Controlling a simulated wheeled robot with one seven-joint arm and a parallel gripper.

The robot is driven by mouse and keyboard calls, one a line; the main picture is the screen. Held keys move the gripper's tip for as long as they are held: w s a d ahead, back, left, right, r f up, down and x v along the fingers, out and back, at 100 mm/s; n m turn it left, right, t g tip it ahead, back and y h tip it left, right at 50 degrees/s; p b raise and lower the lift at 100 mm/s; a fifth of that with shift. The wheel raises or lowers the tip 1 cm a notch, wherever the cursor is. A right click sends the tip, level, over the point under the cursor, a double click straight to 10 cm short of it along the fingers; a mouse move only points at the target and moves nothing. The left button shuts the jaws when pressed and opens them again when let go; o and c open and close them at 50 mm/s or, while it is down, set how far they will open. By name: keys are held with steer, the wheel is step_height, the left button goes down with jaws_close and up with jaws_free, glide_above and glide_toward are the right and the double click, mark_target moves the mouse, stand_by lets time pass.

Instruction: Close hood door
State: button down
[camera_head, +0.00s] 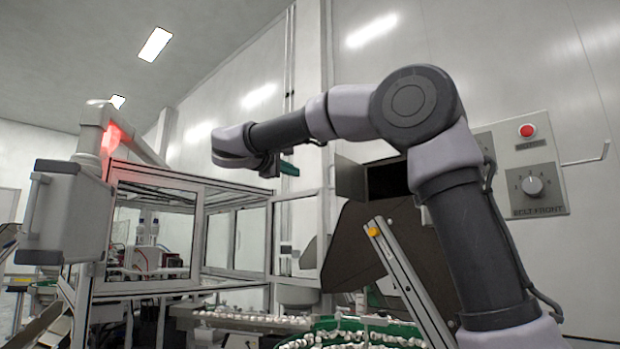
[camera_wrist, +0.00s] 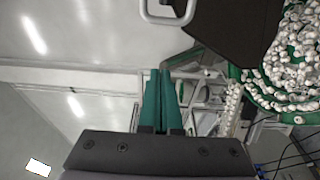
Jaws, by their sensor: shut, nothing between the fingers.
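The hood (camera_head: 150,288) is a metal-framed enclosure with clear panels at the left of the head view. Framed clear panels extend to its right; the right one (camera_head: 306,225) looks like a hood door standing open, but I cannot tell its hinge line. My gripper (camera_head: 289,168) is raised above and in front of these panels, its green fingers apart from them. In the wrist view the fingers of my gripper (camera_wrist: 160,80) are together and empty. A light rounded loop (camera_wrist: 147,14), possibly a handle, shows beyond the fingertips.
A green conveyor (camera_head: 325,325) with many small white parts runs below. A dark chute (camera_head: 365,245) stands right of the panels. A control panel (camera_head: 528,185) with a red button and a knob is on the right wall. A grey box (camera_head: 65,215) hangs at left.

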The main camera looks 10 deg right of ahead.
mark_target(344, 180)
steer(key=x, duration=1)
steer(key=shift+s+d, duration=0.25)
steer(key=shift+s, duration=0.4)
steer(key=shift+s+d, duration=0.25)
steer(key=shift+s, duration=0.4)
steer(key=shift+s+d, duration=0.25)
steer(key=shift+s, duration=0.4)
steer(key=shift+s, duration=0.1)
